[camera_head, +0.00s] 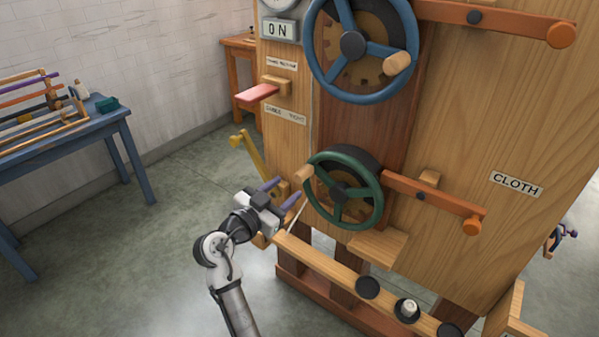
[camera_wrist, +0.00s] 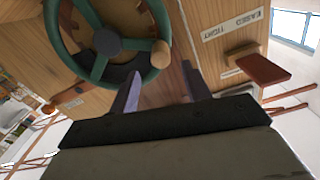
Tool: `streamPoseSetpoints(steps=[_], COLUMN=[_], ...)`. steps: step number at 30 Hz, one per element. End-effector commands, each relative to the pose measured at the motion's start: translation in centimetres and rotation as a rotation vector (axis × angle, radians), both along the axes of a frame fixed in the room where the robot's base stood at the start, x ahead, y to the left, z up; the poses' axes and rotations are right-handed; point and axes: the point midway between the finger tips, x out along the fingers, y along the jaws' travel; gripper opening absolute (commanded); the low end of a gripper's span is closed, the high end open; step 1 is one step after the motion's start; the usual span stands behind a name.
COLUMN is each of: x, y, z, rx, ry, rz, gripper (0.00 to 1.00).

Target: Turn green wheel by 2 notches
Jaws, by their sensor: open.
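The green wheel (camera_head: 377,202) is mounted low on the wooden machine front in the head view, with a dark hub and a wooden handle knob (camera_head: 304,173) at its upper left rim. In the wrist view the green wheel (camera_wrist: 148,80) fills the upper left, and its knob (camera_wrist: 161,54) sits at the rim's right side. My gripper (camera_head: 284,192) is open just left of the wheel, with both fingers pointing toward the machine. In the wrist view my gripper (camera_wrist: 160,85) has nothing between its fingers, and the knob appears beyond the fingertips, apart from them.
A larger blue wheel (camera_head: 313,50) is above. An orange-tipped lever (camera_head: 430,199) lies right of the green wheel. A yellow lever (camera_head: 250,153) and a pink paddle (camera_head: 257,94) are at left. Wooden beam (camera_head: 325,270) runs below. A blue table (camera_head: 110,122) stands far left; floor between is clear.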

Motion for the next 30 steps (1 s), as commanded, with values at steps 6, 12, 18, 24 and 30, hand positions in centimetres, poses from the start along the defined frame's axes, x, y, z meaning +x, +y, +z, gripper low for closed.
streamPoseSetpoints(steps=[6, 12, 18, 24, 30], x=[3.5, 5.4, 5.8, 5.8, 5.8], y=[-2.7, -3.9, -4.2, -4.2, -4.2], z=[0.3, 0.2, 0.0, 0.0, 0.0], rx=[0.0, -0.001, 0.001, 0.001, 0.001], ry=[0.001, -0.001, -0.001, -0.001, -0.001], rz=[-0.003, 0.001, 0.001, 0.002, 0.002], gripper=[0.48, 0.48, 0.48, 0.45, 0.19])
